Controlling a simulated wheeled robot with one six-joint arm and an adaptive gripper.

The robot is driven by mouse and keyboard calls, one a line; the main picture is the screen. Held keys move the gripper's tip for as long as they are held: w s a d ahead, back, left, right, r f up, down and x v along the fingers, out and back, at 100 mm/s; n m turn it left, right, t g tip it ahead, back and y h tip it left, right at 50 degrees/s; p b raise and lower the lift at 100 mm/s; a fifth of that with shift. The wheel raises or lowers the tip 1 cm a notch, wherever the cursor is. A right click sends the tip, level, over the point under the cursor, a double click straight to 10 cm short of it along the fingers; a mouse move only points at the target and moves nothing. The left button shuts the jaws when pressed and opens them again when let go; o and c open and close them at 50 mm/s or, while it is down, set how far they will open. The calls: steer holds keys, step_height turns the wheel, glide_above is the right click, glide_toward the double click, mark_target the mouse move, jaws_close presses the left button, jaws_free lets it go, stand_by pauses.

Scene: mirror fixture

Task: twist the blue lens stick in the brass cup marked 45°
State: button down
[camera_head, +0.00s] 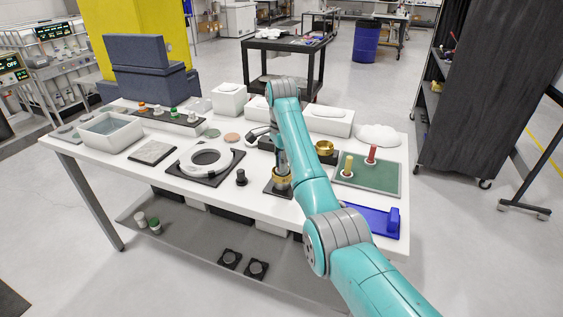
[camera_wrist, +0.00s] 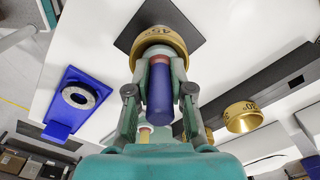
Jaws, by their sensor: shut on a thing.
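The brass cup marked 45° (camera_wrist: 160,41) sits on a dark square plate (camera_wrist: 150,12) in the wrist view. In the head view a brass cup (camera_head: 281,184) on a dark plate shows at the end of my arm. The blue lens stick (camera_wrist: 160,95) stands with one end in the marked cup, a reddish band near the rim. My gripper (camera_wrist: 160,72) is shut on the stick, one finger on each side. The arm hides most of the gripper and the stick in the head view.
A second brass cup (camera_head: 324,147) stands behind. A green board (camera_head: 378,180) holds a yellow stick (camera_head: 348,166) and a red stick (camera_head: 371,154). A blue stand (camera_head: 380,220) is at the table's right front. A small black post (camera_head: 241,178) stands left of the arm.

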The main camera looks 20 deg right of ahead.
steer(key=n, duration=0.4)
steer(key=shift+n, duration=0.3)
stand_by(0.3)
steer(key=m, duration=0.4)
steer(key=shift+f+m, duration=0.1)
steer(key=shift+m, duration=0.3)
steer(key=m, duration=0.4)
steer(key=shift+f, duration=0.1)
steer(key=n, duration=0.8)
steer(key=shift+n, duration=0.4)
